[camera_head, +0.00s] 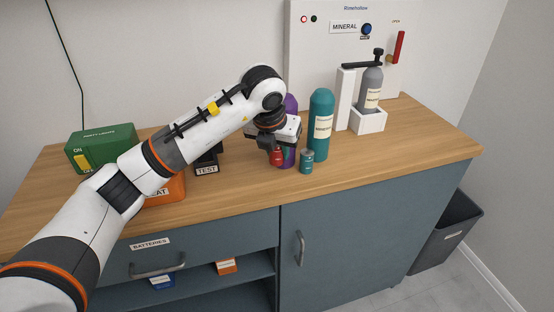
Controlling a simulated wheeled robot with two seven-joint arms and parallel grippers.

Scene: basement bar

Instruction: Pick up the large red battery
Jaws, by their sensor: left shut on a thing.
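A red piece, which looks like the large red battery (277,158), shows at the fingers of my left gripper (279,148). My left gripper is shut on it, over the wooden counter (240,185). The gripper and wrist hide most of the battery, and I cannot tell whether it touches the counter. A purple bottle (291,103) stands close behind the gripper and is partly hidden by it. My right gripper is not in view.
A small teal can (306,162) and a tall teal bottle (321,125) stand just right of the gripper. A grey cylinder (371,88) sits in a white holder (369,121). A black TEST device (206,165), an orange box (168,189) and a green box (103,147) stand left.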

